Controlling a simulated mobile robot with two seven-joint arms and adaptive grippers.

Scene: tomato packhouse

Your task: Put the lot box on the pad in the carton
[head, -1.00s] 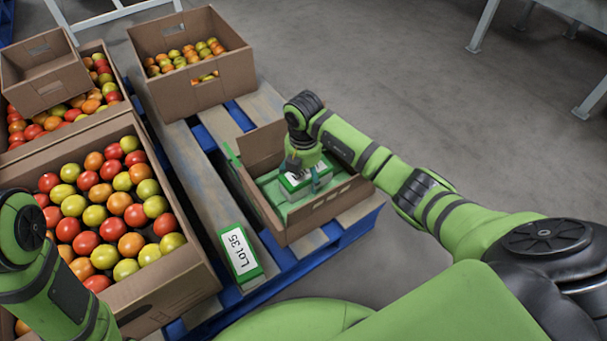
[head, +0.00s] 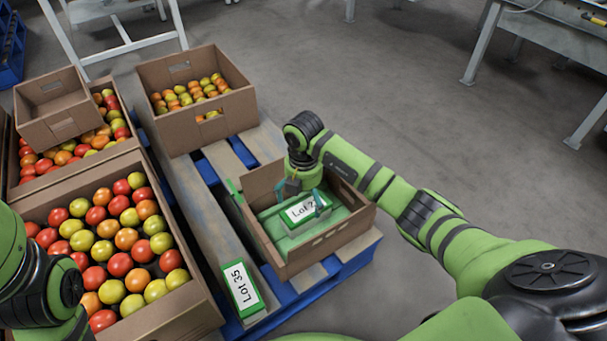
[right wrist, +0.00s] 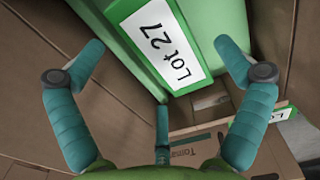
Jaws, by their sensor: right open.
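The lot box (head: 300,210) is green with a white label reading "Lot 27" in the right wrist view (right wrist: 165,45). It lies inside the open brown carton (head: 345,238), on or just over the green pad (head: 338,212); my gripper partly hides it. My right gripper (head: 306,194) is down in the carton, its teal fingers open on either side of the box. In the right wrist view the fingers stand apart with gaps to the label. My left arm shows at the left edge, but its gripper is out of the picture.
A second green box labelled "Lot 35" (head: 241,288) lies on the pallet planks (head: 200,215) left of the carton. Cartons of tomatoes (head: 190,305) stand at left, another (head: 225,115) behind. An empty carton (head: 60,125) sits on tomatoes.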

